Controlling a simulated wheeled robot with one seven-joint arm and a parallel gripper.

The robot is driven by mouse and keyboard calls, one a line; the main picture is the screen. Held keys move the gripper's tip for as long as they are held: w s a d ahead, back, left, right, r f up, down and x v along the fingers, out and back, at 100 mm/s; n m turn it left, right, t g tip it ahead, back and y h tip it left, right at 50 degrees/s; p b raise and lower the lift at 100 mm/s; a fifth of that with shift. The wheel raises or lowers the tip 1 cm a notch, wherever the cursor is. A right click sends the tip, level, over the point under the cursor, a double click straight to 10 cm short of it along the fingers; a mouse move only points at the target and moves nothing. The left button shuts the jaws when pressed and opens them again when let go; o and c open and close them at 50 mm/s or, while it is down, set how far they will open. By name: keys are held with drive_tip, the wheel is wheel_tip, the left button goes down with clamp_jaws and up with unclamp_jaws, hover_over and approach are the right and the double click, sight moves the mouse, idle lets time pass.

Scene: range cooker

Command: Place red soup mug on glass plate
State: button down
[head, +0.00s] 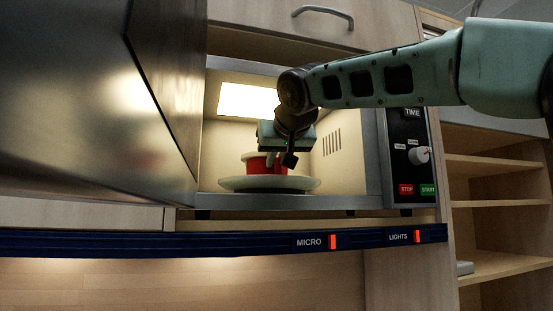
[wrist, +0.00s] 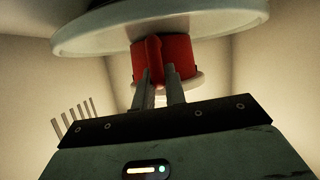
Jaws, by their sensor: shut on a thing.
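The red soup mug (head: 262,165) is inside the open microwave, upright over the glass plate (head: 240,184). Its pale rim shows at the top. In the wrist view, which looks upside down, the mug (wrist: 180,55) shows beside the plate (wrist: 100,38), and the plate's near rim hides the mug's base. I cannot tell for sure whether the base touches the plate. My gripper (head: 280,159) reaches in from the right, just beside the mug. In the wrist view its fingers (wrist: 160,86) are shut on the mug's red handle.
The microwave door (head: 165,90) stands open at the left. The control panel (head: 408,150) with its knob and buttons is at the right of the opening. A cabinet (head: 330,25) is above, a blue strip (head: 200,243) with switches runs below, and open shelves (head: 495,190) stand at the right.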

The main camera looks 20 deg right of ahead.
drive_tip(key=shift+f, duration=0.1)
drive_tip(key=c, duration=1.5)
unclamp_jaws()
drive_tip(key=shift+o, duration=0.2)
drive_tip(key=shift+r, duration=0.2)
drive_tip(key=shift+s, duration=0.35)
drive_tip(key=b+v, duration=0.3)
drive_tip(key=v, duration=0.8)
drive_tip(key=shift+s, duration=0.15)
